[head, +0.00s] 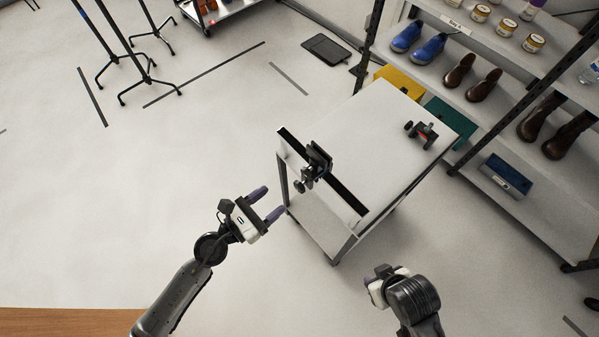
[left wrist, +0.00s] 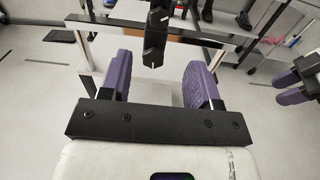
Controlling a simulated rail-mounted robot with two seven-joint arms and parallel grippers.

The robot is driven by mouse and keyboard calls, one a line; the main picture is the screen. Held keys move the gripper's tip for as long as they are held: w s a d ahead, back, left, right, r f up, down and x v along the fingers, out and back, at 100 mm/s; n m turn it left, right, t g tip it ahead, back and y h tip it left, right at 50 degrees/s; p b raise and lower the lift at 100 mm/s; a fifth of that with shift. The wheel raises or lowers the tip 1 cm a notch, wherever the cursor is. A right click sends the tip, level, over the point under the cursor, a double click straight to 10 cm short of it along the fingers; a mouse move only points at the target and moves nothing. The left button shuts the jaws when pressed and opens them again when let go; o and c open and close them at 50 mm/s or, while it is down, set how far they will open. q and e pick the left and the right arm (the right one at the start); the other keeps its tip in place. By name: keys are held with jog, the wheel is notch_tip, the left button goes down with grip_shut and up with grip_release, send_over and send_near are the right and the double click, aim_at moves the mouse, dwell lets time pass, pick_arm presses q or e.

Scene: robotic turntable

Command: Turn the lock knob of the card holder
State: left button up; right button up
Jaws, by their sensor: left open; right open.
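A black clamp-like holder (head: 317,160), which looks like the card holder, is fixed at the left edge of the white table. A dark knob (head: 301,186) sticks out low on its near side. My left gripper (head: 270,202) is open and empty, apart from the holder to its lower left, purple fingers pointing toward the table. In the left wrist view a black upright part with white marks (left wrist: 154,45) lies beyond the gap between the fingers; I cannot tell if it is the knob. My right gripper (head: 376,284) is open, in front of the table, its fingers partly hidden.
The white table (head: 365,130) has a black strip along its near-left edge. A small black and red device (head: 422,134) stands at its right side. A shelf with blue shoes (head: 428,49), boots and jars stands at right.

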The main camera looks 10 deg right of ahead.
aim_at(304, 174)
pick_arm(q)
jog(key=x, duration=1.1)
jog(key=shift+d+r, duration=0.1)
jog(key=shift+c, duration=0.2)
